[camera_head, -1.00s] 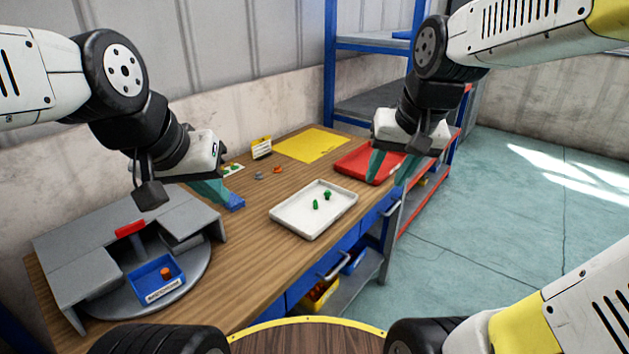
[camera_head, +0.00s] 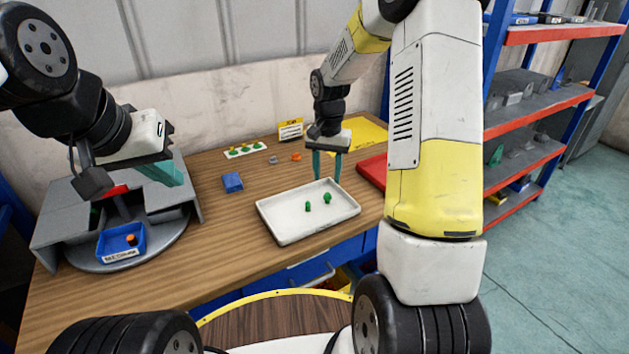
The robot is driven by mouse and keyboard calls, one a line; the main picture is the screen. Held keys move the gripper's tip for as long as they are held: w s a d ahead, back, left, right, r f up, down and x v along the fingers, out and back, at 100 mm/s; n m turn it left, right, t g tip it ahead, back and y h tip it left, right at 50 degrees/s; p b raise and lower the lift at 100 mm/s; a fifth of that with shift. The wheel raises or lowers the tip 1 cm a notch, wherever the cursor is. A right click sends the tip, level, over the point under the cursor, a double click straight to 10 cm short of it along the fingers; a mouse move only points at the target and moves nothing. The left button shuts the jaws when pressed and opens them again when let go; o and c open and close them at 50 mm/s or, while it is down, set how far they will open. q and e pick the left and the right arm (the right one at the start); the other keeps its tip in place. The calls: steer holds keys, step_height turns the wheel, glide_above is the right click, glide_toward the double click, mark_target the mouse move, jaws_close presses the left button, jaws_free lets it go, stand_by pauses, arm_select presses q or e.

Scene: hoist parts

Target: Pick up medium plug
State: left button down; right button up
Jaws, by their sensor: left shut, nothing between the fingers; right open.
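Two small green pieces, (camera_head: 308,206) and (camera_head: 327,198), lie in the white tray (camera_head: 283,236); I cannot tell whether either is the medium plug. A small orange piece (camera_head: 131,239) lies in a blue bin (camera_head: 121,251), whose label seems to read "MEDIUM". My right gripper (camera_head: 327,178) is open and empty, its fingers pointing down above the back part of the white tray, behind the green pieces. My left gripper (camera_head: 175,174) is shut and empty, above the table near the grey stand, well left of the tray.
A blue block (camera_head: 232,182) lies left of the tray. Behind are a white card (camera_head: 245,150) with several small pieces, a grey piece (camera_head: 273,160), an orange piece (camera_head: 296,157) and a yellow sign (camera_head: 290,129). A red tray (camera_head: 372,170) and yellow mat (camera_head: 368,134) are at right.

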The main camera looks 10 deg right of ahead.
mark_target(328, 194)
steer(key=f, duration=0.7)
steer(key=shift+s+d+f, duration=0.1)
steer(key=shift+s, duration=0.3)
steer(key=shift+c, duration=0.2)
jaws_close()
